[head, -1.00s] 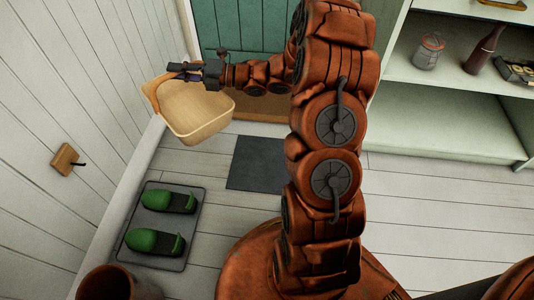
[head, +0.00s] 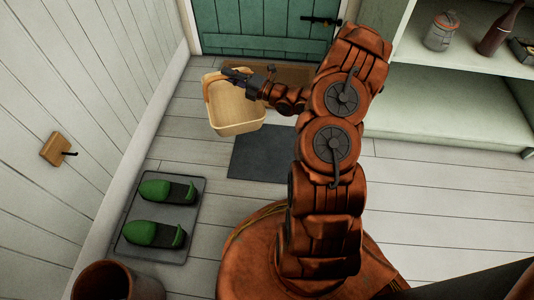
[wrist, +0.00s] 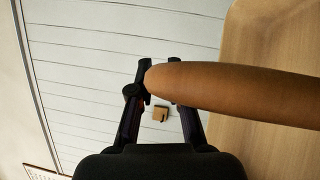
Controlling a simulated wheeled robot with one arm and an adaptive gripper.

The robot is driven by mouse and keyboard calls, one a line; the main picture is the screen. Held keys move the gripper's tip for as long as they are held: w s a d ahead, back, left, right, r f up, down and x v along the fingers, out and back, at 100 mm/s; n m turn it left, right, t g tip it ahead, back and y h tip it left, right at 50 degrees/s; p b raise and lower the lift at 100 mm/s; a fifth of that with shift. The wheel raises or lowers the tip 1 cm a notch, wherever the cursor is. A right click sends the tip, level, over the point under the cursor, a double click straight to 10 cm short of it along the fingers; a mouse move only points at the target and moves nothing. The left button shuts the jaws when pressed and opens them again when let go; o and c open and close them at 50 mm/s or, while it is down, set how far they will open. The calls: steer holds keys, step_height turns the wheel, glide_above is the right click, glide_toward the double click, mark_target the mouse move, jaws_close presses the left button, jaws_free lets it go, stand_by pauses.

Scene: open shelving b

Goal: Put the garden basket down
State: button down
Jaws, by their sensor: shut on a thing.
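The garden basket (head: 238,112) is a pale wooden tub with a brown handle, in the upper middle of the head view. In the wrist view the brown handle (wrist: 235,92) crosses between the fingers of my gripper (wrist: 160,82), and the pale basket wall (wrist: 270,150) fills the right side. The basket looks upright. I cannot tell whether its base touches the floor.
A dark grey mat (head: 262,152) lies right of and below the basket. A tray (head: 185,215) with green shoes (head: 165,190) is nearer, by the left wall. A wall hook (head: 57,149) sticks out there. Shelving (head: 450,105) stands at right, and a green door (head: 265,25) at the back.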

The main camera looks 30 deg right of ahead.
steer(key=s+d+f+m+t+h+b, duration=0.1)
steer(key=s+d+f+h+b, duration=0.1)
steer(key=f, duration=0.8)
steer(key=s+d+f+m+h+b, duration=0.2)
steer(key=d+f+h+b, duration=0.1)
steer(key=f, duration=0.6)
steer(key=s+d+f+m+t+h+b, duration=0.1)
steer(key=d+f+b, duration=0.3)
steer(key=f, duration=0.6)
steer(key=shift+s+d+f+t+h, duration=0.3)
steer(key=shift+s+d+h, duration=0.4)
steer(key=shift+d, duration=0.15)
steer(key=shift+f, duration=0.1)
steer(key=c, duration=1.1)
jaws_free()
steer(key=shift+b, duration=0.3)
